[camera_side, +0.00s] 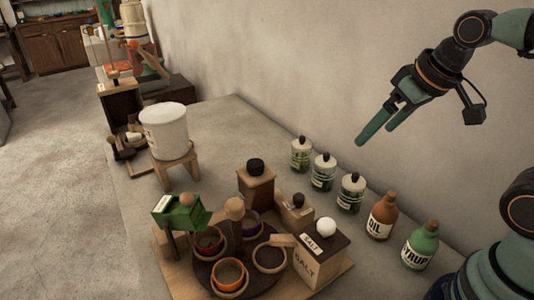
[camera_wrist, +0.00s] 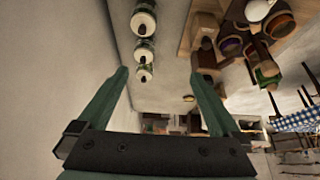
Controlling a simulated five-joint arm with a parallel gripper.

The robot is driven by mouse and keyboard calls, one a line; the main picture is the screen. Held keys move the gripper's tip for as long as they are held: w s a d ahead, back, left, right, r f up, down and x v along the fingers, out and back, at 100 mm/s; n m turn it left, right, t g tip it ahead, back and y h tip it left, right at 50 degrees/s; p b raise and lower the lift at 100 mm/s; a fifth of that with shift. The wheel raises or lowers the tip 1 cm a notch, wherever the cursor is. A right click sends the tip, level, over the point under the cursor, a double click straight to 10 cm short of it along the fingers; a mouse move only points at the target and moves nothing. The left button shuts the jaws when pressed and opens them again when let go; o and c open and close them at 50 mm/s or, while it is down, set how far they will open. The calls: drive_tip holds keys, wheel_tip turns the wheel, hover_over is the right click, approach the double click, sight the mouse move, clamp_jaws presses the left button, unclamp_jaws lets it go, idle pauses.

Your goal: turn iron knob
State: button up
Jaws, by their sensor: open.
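A dark, rounded knob (camera_side: 256,165), which looks like the iron knob, sits on top of an upright wooden block (camera_side: 257,187) at the back of the wooden board in the side view. A smaller dark knob (camera_side: 298,200) sits on a low labelled block to its right, so I cannot be sure which is iron. My gripper (camera_side: 374,136) is up in the air to the right of both, above the row of jars and apart from everything. In the wrist view my gripper (camera_wrist: 159,72) has its two green fingers spread with nothing between them.
Several lidded jars (camera_side: 323,172) stand along the wall beside an oil bottle (camera_side: 382,218) and a green bottle (camera_side: 421,247). A salt box (camera_side: 318,258) with a white knob (camera_side: 326,227) and several bowls (camera_side: 229,275) crowd the board. A white tub (camera_side: 165,130) stands on a stool.

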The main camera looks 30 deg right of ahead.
drive_tip(key=shift+s+d+f, duration=0.1)
drive_tip(key=shift+s, duration=0.05)
drive_tip(key=c, duration=0.3)
drive_tip(key=w+a+r+g, duration=0.1)
drive_tip(key=w+a+r, duration=0.1)
drive_tip(key=w+r, duration=0.15)
drive_tip(key=g, duration=0.4)
hover_over(256, 163)
wheel_tip(256, 163, down, 4)
wheel_tip(256, 163, down, 11)
drive_tip(key=shift+f, duration=0.15)
clamp_jaws()
